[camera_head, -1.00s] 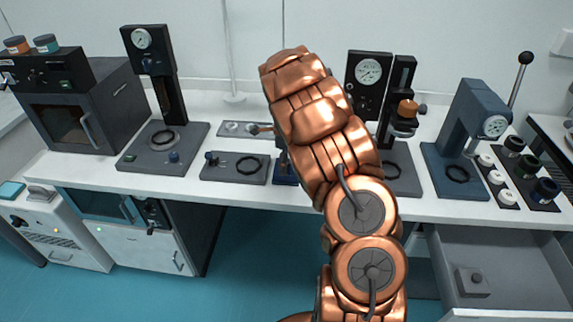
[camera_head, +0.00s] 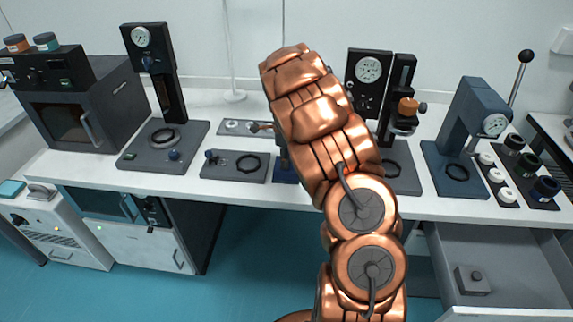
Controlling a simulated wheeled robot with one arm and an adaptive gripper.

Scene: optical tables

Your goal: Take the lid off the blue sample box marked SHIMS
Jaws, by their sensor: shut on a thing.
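My copper arm rises through the middle of the head view and hides its own far end, so I cannot see my gripper. A narrow strip of a blue thing (camera_head: 285,171) shows on the bench just left of my arm. It may be part of the blue sample box; most of it is hidden, and I can read no SHIMS marking. I cannot tell whether a lid sits on it.
A dark plate with a black ring (camera_head: 248,164) lies left of the blue strip. A gauge stand (camera_head: 166,136) stands farther left. A blue-grey press (camera_head: 470,125) stands right. An open drawer (camera_head: 520,275) below holds a grey knobbed box (camera_head: 472,281).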

